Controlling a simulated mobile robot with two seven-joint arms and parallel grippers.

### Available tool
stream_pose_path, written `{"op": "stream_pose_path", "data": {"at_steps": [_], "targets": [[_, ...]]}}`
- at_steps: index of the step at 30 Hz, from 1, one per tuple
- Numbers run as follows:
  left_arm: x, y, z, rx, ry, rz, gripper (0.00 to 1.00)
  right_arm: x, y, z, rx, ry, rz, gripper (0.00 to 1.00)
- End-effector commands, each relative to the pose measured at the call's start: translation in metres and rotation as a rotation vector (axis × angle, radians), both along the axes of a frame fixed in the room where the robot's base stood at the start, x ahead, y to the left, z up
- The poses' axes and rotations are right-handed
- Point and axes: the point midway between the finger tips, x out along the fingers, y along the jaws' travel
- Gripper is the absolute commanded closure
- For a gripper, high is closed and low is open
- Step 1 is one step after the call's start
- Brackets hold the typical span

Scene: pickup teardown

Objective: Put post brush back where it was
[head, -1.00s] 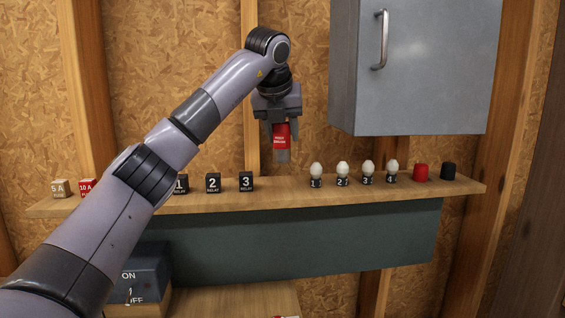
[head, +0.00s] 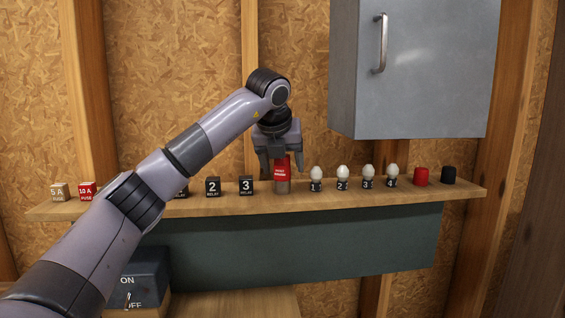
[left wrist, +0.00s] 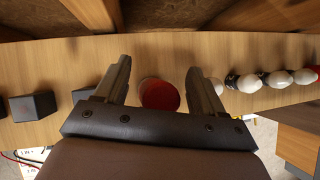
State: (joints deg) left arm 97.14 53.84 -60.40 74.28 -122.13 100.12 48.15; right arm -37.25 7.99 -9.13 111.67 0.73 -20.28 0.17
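The post brush (head: 282,172), red with a white-lettered label and a grey-brown lower end, stands upright on the wooden shelf (head: 330,200), between the relay block 3 (head: 246,186) and the bulb 1 (head: 316,175). My left gripper (head: 282,168) is over it, pointing down, with its fingers spread on either side of the brush. My right gripper is not in view.
Several white bulbs (head: 342,174), a red cap (head: 421,176) and a black cap (head: 448,174) stand right of the brush. Relay blocks (head: 213,187) and fuse blocks (head: 87,191) stand to the left. A grey cabinet (head: 420,75) hangs above the shelf's right half.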

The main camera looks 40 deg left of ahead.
Motion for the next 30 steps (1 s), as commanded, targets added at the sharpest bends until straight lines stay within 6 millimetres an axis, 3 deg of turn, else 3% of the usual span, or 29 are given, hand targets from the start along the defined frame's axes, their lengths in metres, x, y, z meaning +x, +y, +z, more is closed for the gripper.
{"op": "stream_pose_path", "data": {"at_steps": [11, 24, 30], "targets": [[-0.003, -0.002, 0.008, 0.000, -0.004, -0.001, 0.32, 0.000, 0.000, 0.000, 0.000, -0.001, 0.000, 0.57], [-0.048, -0.029, 0.084, 0.000, -0.005, -0.003, 0.32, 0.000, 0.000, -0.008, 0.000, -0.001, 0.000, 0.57], [-0.057, -0.033, 0.099, 0.002, -0.003, 0.000, 0.32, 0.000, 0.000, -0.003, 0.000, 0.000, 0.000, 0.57]]}}
